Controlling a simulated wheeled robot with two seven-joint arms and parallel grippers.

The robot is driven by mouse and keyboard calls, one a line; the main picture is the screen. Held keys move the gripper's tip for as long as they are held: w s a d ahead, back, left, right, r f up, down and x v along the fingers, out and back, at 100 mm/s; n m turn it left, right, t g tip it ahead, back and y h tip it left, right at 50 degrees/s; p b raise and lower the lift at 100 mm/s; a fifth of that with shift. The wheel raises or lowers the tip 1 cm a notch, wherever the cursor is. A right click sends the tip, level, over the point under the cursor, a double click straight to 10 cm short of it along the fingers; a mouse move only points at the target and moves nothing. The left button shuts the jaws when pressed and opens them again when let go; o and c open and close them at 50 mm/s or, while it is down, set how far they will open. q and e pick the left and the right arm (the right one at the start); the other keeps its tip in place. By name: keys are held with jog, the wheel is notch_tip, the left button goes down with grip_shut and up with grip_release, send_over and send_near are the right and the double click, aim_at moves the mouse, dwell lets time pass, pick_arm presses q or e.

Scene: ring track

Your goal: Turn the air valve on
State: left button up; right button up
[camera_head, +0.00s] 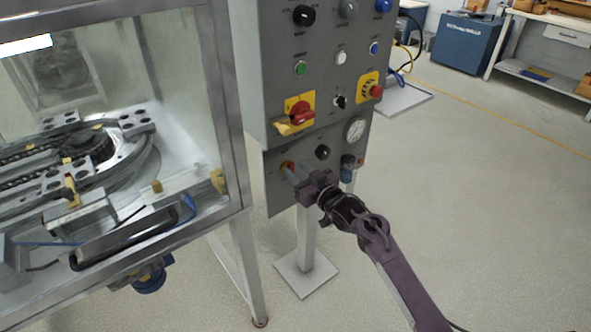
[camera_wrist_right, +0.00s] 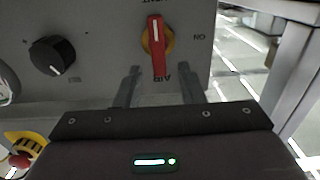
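The air valve (camera_wrist_right: 157,45) is a red handle on a yellow round base. In the head view a small part of the valve (camera_head: 287,166) shows at the lower panel's left, partly hidden by my right gripper (camera_head: 297,178). My right gripper (camera_wrist_right: 161,75) is open, its two fingers apart on either side of the handle's near end. I cannot tell whether they touch it. My left gripper is not in view.
The grey control panel (camera_head: 268,70) carries a red-and-yellow rotary switch (camera_head: 300,112), an emergency stop (camera_head: 371,90), a gauge (camera_head: 355,129) and a black knob (camera_head: 322,152). A glass-sided cabinet (camera_head: 228,100) stands at left. The floor at right is open.

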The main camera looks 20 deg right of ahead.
jog(key=shift+w+a, duration=0.1)
jog(key=shift+w, duration=0.3)
jog(key=shift+c, duration=0.2)
grip_shut()
